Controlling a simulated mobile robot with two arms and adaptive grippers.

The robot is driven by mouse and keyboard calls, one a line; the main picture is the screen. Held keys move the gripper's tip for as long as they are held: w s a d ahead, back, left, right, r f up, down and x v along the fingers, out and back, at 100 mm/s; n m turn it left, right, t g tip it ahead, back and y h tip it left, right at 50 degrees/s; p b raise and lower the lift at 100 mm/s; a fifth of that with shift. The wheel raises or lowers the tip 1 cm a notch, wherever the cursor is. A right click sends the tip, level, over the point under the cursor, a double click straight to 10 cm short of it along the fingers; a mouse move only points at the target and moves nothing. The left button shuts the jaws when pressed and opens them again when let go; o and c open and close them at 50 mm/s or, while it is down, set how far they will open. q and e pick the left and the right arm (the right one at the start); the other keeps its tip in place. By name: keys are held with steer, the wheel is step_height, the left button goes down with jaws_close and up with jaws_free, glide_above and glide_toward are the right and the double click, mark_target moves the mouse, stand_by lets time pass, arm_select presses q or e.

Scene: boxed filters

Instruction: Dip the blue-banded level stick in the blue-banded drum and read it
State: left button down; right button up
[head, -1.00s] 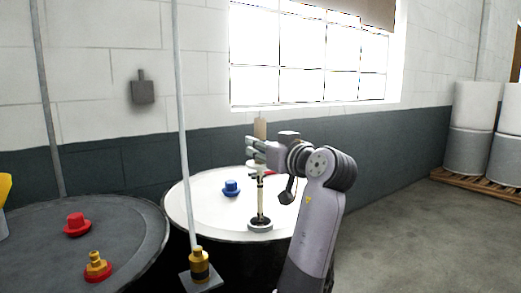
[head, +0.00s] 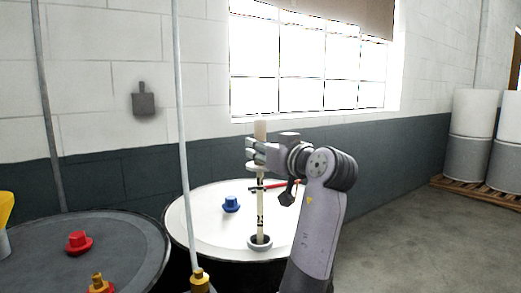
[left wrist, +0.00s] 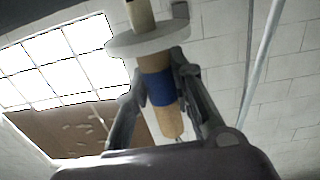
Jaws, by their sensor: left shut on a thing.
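The level stick is a pale rod with dark marks (head: 260,210), a round white disc and a wooden handle (head: 260,130). Its blue band (left wrist: 159,88) shows in the left wrist view. My left gripper (head: 257,151) is shut on the handle, above the disc (left wrist: 148,38). The stick stands about upright, its lower end inside the ringed opening (head: 260,244) of the white-topped drum (head: 215,235). The tip is hidden. A blue cap (head: 231,204) sits on this drum top, left of the opening. My right gripper is not in view.
A dark drum (head: 130,235) at left carries a red cap (head: 78,243) and a brass-and-red fitting (head: 99,285). A thin pipe (head: 183,140) rises between the drums. A thin red bar (head: 275,186) shows behind the stick. Open floor (head: 400,240) lies at right.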

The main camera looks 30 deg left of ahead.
arm_select(q)
steer(key=shift+r+p, duration=2.85)
steer(key=shift+r, duration=1.3)
steer(key=shift+r+p, duration=3.5)
steer(key=shift+r, duration=1)
step_height(320, 180, up, 9)
steer(key=p, duration=0.7)
step_height(320, 180, up, 5)
steer(key=p, duration=0.4)
glide_above(260, 110)
steer(key=shift+w+a+f, duration=0.2)
steer(key=shift+w+f, duration=0.05)
steer(key=shift+w, duration=0.15)
